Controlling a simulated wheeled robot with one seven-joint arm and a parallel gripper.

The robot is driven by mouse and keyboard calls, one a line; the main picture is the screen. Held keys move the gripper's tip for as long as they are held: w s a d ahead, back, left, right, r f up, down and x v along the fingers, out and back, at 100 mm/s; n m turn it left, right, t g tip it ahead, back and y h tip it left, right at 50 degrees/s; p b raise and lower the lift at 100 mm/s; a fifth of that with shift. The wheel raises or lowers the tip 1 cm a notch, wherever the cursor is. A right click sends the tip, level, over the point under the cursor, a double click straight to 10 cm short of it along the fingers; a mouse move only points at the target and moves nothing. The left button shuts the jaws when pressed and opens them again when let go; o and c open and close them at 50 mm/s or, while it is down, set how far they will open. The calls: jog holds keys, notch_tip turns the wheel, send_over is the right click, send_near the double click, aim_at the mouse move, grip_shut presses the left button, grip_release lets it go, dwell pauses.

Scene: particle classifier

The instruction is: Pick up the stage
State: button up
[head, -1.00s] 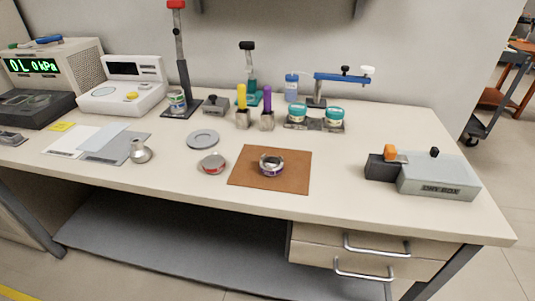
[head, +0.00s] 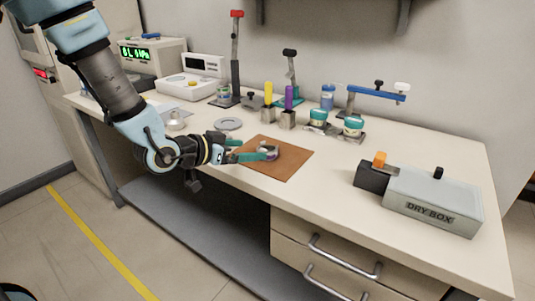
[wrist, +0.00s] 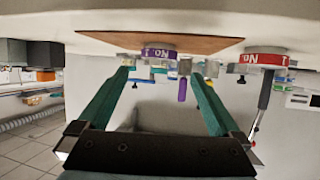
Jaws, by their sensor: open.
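A round metal stage with a purple band (head: 269,149) sits on the brown mat (head: 290,164). It also shows upside down in the wrist view (wrist: 158,53), ahead of and between my fingertips. My gripper (head: 252,150) reaches in low from the left with its teal fingers apart and nothing held. One finger partly covers the stage in the head view. In the wrist view the open fingers (wrist: 160,76) point at the stage; whether they touch it cannot be told.
The dry box (head: 432,198) is at the right. The tabletop between mat and dry box is clear.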

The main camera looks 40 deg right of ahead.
aim_at(259, 151)
jog(key=shift+f+p+x, duration=0.1)
jog(key=shift+p+x, duration=0.15)
jog(key=shift+x, duration=1.45)
jog(key=shift+f+p+x, duration=0.15)
jog(key=shift+p+x, duration=0.1)
jog(key=shift+x, duration=1.45)
jog(key=shift+s+a, duration=0.1)
jog(key=shift+a, duration=0.05)
jog(key=c, duration=1.4)
